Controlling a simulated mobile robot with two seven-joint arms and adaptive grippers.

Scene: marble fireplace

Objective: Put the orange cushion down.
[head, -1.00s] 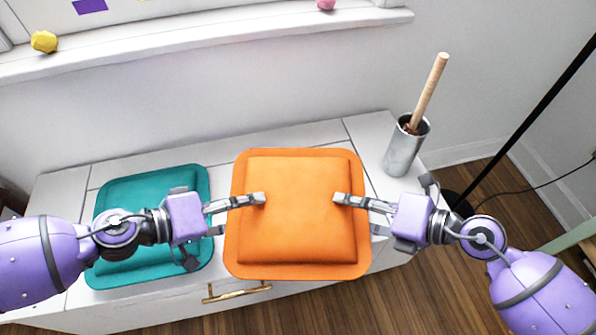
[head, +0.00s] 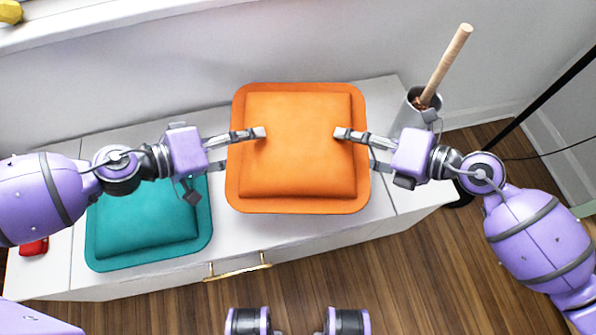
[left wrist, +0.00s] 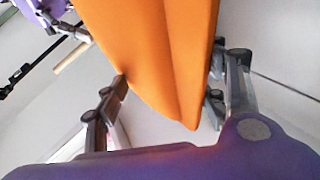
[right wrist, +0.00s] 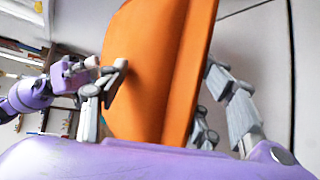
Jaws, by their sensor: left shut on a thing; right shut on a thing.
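The orange cushion (head: 298,150) is a square pad with a flat rim, held between my two grippers over the white cabinet top. My left gripper (head: 248,136) is shut on its left edge, one finger on the upper face. My right gripper (head: 352,136) is shut on its right edge in the same way. The lower fingers are mostly hidden under the cushion in the head view. The left wrist view shows the cushion (left wrist: 160,50) between the fingers, and so does the right wrist view (right wrist: 150,70). I cannot tell its exact height above the cabinet.
The white cabinet (head: 300,235) has a brass handle (head: 237,266). A teal cushion (head: 150,230) lies on its left part, partly under my left arm. A metal pot (head: 412,112) with a wooden stick stands at the back right. A red thing (head: 34,247) shows at far left.

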